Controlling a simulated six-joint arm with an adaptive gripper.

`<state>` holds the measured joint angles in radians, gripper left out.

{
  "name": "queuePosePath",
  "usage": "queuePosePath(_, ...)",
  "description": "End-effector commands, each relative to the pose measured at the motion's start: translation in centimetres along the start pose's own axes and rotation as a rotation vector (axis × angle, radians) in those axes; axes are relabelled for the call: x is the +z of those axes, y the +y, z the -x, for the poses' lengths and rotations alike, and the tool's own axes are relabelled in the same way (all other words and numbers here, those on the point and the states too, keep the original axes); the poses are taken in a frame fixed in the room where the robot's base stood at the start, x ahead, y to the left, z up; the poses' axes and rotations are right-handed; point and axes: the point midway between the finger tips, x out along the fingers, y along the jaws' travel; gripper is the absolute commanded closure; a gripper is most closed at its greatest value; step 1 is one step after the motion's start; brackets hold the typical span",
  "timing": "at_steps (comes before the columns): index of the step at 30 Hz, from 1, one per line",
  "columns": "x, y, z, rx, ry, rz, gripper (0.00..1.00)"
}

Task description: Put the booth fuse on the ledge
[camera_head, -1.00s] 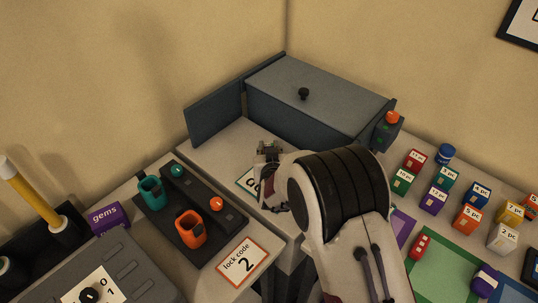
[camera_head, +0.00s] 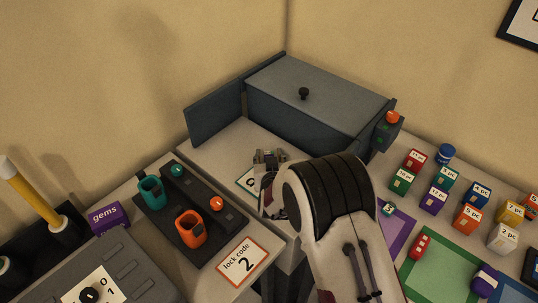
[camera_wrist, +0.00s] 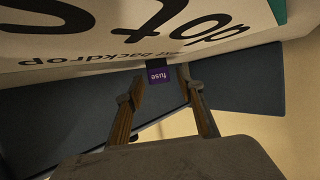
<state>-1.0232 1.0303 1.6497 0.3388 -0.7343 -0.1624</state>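In the wrist view a small purple block labelled "fuse" (camera_wrist: 160,74) shows between my fingertips, close to a dark piece above it in the picture. My gripper (camera_wrist: 168,84) is open, with a finger on each side and a clear gap to the right finger. I cannot tell whether the left finger touches the fuse. In the head view my gripper (camera_head: 270,158) is low over the pale bench in front of the blue-grey box, and the fuse is hidden there. I cannot tell which surface is the ledge.
A white card (camera_head: 246,181) lies beside my gripper, partly hidden. The blue-grey box (camera_head: 315,118) stands behind, with an upright panel (camera_head: 215,106) at left and an orange-button unit (camera_head: 388,130) at right. A black holder (camera_head: 202,204) with teal and orange cups is at left.

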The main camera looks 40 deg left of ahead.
Motion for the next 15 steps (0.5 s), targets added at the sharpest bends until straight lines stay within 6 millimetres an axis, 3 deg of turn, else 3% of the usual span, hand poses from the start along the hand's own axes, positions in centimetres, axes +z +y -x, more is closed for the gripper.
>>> queuePosePath(15, -0.37, -0.01, 0.23, 0.0, 0.001, 0.0, 0.62)
